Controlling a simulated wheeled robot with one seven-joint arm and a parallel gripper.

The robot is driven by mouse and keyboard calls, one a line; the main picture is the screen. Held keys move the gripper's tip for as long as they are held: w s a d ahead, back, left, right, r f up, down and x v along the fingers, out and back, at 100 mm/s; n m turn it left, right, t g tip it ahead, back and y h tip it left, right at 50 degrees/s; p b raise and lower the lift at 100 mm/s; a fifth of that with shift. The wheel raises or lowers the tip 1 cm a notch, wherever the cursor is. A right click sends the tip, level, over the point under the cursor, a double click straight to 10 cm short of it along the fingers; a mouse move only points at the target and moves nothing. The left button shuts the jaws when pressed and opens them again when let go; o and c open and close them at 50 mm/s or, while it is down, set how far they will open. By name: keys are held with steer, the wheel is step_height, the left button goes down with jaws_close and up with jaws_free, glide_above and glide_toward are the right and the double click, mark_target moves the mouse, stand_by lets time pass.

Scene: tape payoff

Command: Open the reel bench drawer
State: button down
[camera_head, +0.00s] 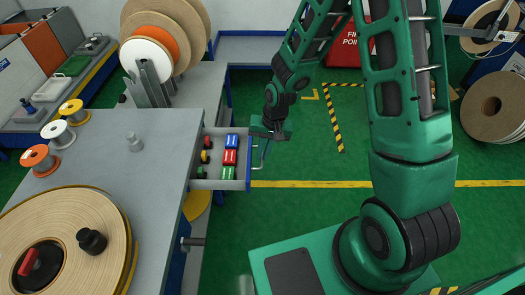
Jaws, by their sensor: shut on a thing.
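The reel bench (150,190) is a grey table at the left. Its drawer (212,183) stands open on the bench's right side, pulled out to the right. Red, blue and green packs and several small round coloured items show inside it. The drawer front carries a bar handle (262,155) on its right face. My gripper (262,136) is at the far end of the handle, shut on it. The fingertips are small and dark here, and the exact contact is hard to make out.
A red box (345,48) and cardboard rolls (492,105) stand farther off. Green floor right of the drawer is open.

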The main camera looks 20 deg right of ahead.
steer(key=c, duration=1.9)
jaws_free()
step_height(320, 180, up, 10)
steer(key=d, duration=0.2)
steer(key=shift+s+r, duration=0.2)
steer(key=shift+r, duration=0.05)
